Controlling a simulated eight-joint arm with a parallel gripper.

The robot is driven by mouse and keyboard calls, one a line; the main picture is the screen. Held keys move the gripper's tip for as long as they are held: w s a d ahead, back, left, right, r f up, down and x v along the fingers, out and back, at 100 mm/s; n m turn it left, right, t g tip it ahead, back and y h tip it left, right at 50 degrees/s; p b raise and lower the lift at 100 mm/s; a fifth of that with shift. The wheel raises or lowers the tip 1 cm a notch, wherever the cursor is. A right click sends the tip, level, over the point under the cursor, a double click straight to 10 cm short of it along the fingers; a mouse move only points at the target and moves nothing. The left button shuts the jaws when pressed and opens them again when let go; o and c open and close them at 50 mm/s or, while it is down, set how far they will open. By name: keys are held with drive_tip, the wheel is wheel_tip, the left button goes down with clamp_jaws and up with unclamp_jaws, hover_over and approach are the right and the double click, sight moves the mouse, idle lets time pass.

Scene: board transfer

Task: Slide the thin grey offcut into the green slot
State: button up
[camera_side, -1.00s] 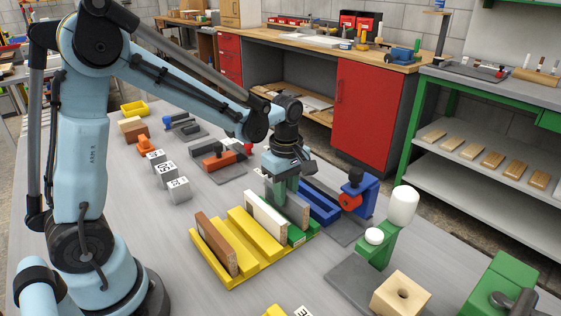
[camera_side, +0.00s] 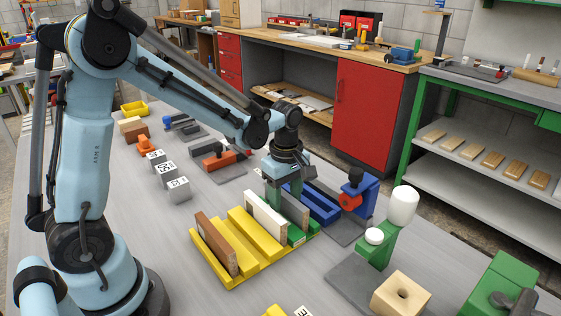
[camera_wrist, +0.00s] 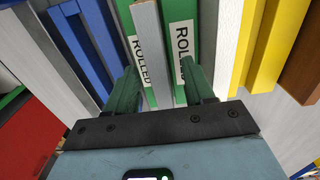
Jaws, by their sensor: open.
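The thin grey offcut (camera_side: 294,212) stands on edge in the green slot (camera_side: 297,237) at the right side of the yellow rack. In the wrist view, the offcut (camera_wrist: 148,35) runs lengthwise between two green walls (camera_wrist: 205,40) with "ROLLED" labels. My gripper (camera_side: 273,192) is over the rear end of the offcut. In the wrist view its two green fingers (camera_wrist: 162,88) are spread, one on each side, with gaps between them and the offcut. The offcut's lower edge is hidden by the slot wall.
A white board (camera_side: 265,217) stands just left of the green slot, and a brown board (camera_side: 216,243) at the rack's left. The yellow rack (camera_side: 232,282) has bare slots between. A blue fixture (camera_side: 317,205) sits close on the right.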

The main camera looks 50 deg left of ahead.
drive_tip(key=shift+r, duration=0.15)
wheel_tip(320, 180, up, 12)
idle(0.5)
drive_tip(key=m+t, duration=0.6)
drive_tip(key=m, duration=0.9)
approach(286, 194)
drive_tip(key=s+d+r, duration=0.2)
drive_tip(key=s, duration=0.1)
drive_tip(key=m, duration=0.1)
drive_tip(key=s+f+m+t, duration=0.1)
drive_tip(key=m, duration=0.1)
drive_tip(key=shift+s+f, duration=0.15)
drive_tip(key=shift+s, duration=0.15)
